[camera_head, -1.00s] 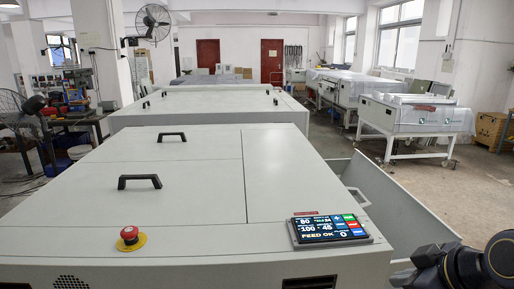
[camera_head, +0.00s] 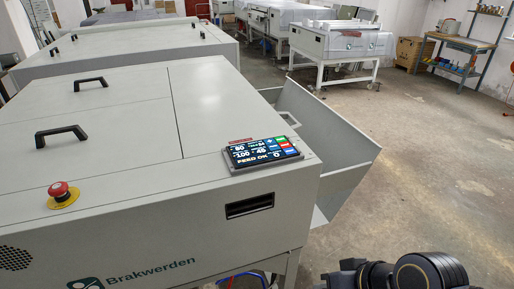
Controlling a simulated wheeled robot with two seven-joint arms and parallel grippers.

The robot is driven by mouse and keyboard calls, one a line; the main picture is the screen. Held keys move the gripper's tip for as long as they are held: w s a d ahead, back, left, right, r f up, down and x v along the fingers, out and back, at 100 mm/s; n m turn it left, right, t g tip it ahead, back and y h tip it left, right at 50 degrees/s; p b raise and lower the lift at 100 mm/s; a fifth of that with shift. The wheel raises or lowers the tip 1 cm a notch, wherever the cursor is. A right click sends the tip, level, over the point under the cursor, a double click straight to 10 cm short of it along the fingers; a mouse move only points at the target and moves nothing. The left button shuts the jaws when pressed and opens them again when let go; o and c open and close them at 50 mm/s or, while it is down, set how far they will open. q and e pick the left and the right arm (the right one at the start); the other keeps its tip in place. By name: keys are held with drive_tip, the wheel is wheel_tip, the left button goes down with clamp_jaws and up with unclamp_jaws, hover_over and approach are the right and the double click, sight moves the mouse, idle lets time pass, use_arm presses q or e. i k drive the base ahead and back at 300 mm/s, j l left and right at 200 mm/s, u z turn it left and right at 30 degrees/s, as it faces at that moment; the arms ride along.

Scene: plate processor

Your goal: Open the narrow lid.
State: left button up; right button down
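The grey plate processor (camera_head: 130,180) fills the left half of the head view. I cannot tell for sure which is the narrow lid. A dark recessed slot (camera_head: 250,205) is in the front face below the screen. Part of my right arm shows at the bottom right; neither gripper is in view.
A control screen (camera_head: 262,152) sits on the front right corner of the top, a red emergency button (camera_head: 59,190) to its left. An open grey tray (camera_head: 325,150) juts from the machine's right side. The floor (camera_head: 430,180) to the right is clear. Another machine (camera_head: 125,48) stands behind.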

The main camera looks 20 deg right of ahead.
sight(216, 108)
drive_tip(key=i+l+u, duration=0.1)
drive_tip(key=l+u, duration=0.25)
drive_tip(key=l, duration=1.2)
drive_tip(key=l+u, duration=0.3)
drive_tip(key=l, duration=1.3)
drive_tip(key=j+u, duration=0.1)
drive_tip(key=j, duration=0.1)
